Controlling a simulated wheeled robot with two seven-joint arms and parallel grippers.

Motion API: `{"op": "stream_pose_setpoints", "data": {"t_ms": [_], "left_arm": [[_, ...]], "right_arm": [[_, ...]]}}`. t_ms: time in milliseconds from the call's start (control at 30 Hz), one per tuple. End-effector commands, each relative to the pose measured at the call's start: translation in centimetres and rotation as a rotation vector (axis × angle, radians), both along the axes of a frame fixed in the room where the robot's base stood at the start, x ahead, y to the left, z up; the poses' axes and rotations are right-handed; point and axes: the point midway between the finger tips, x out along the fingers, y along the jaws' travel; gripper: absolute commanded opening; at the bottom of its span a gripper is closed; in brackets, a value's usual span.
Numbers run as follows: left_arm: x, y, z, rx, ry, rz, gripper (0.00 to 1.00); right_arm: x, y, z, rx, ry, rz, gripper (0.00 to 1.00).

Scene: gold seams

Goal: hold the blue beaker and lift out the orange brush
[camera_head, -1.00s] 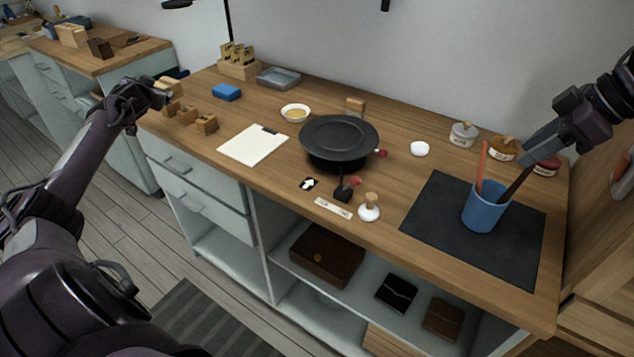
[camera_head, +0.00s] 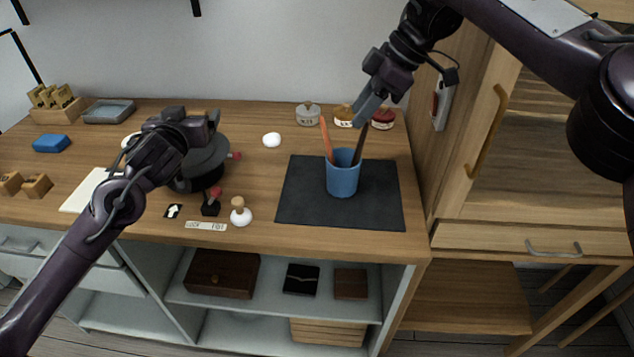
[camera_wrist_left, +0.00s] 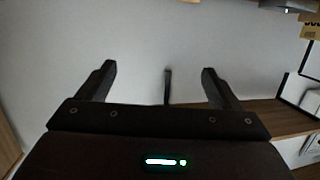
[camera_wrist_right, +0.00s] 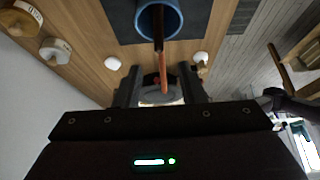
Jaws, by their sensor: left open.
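The blue beaker (camera_head: 342,180) stands upright on a dark mat (camera_head: 300,205). The orange brush (camera_head: 326,138) leans out of its left side, and a dark brush (camera_head: 360,146) leans out to the right. My right gripper (camera_head: 366,110) is above the beaker near the dark brush's top. In the right wrist view its jaws (camera_wrist_right: 160,88) are apart, with the orange brush (camera_wrist_right: 166,82) showing between them; I see no grip. My left gripper (camera_head: 208,116) is open and empty, over the black round turntable (camera_head: 207,165), away from the beaker. The left wrist view shows mostly wall between its jaws (camera_wrist_left: 160,80).
Lidded jars (camera_head: 343,114) stand at the back near the right gripper. A white round piece (camera_head: 271,140), a white-based stamp (camera_head: 241,213) and a small black block (camera_head: 211,207) lie left of the mat. A wooden cabinet (camera_head: 480,150) borders the bench on the right.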

Motion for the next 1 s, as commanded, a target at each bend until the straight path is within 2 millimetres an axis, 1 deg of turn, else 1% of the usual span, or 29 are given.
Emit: {"op": "stream_pose_setpoints", "data": {"t_ms": [33, 67, 100, 167, 200, 267, 300, 400, 500, 600, 733, 867, 1000], "left_arm": [[-0.8, -3.3, 0.3, -0.028, -0.004, -0.043, 0.86], [-1.2, -5.1, 0.2, -0.04, -0.002, -0.067, 0.86], [-1.9, -7.4, 0.0, -0.055, 0.007, -0.1, 0.86], [-2.9, -10.8, -0.5, -0.069, 0.025, -0.151, 0.86], [-3.5, -13.0, -1.1, -0.075, 0.04, -0.187, 0.86], [-4.5, -16.2, -2.1, -0.077, 0.068, -0.24, 0.86], [-5.2, -18.1, -2.7, -0.074, 0.086, -0.275, 0.86], [-6.7, -22.3, -4.4, -0.057, 0.129, -0.354, 0.86], [-8.1, -25.5, -5.7, -0.042, 0.16, -0.418, 0.86], [-9.0, -27.5, -6.4, -0.028, 0.179, -0.461, 0.86], [-9.4, -28.8, -6.9, -0.018, 0.19, -0.486, 0.86], [-8.3, -29.3, -7.5, -0.015, 0.191, -0.488, 0.86], [-6.4, -29.9, -8.3, -0.014, 0.19, -0.489, 0.86]], "right_arm": [[0.0, 0.0, 0.0, 0.0, 0.0, 0.0, 0.36], [0.0, 0.0, 0.0, 0.0, 0.0, 0.0, 0.36], [0.0, 0.0, 0.0, 0.0, 0.0, 0.0, 0.36], [0.0, 0.0, 0.0, 0.0, 0.0, 0.0, 0.36], [0.0, 0.0, 0.0, 0.0, 0.0, 0.0, 0.36], [0.0, 0.0, 0.0, 0.0, 0.0, 0.0, 0.36], [0.0, 0.0, 0.0, 0.0, 0.0, 0.0, 0.36], [0.0, 0.0, 0.0, 0.0, 0.0, 0.0, 0.36], [0.0, 0.0, 0.0, 0.0, 0.0, 0.0, 0.36], [0.0, 0.0, 0.0, 0.0, 0.0, 0.0, 0.36], [0.0, 0.0, 0.0, 0.0, 0.0, 0.0, 0.36], [0.0, 0.0, 0.0, 0.0, 0.0, 0.0, 0.36], [0.0, 0.0, 0.0, 0.0, 0.0, 0.0, 0.36]]}}
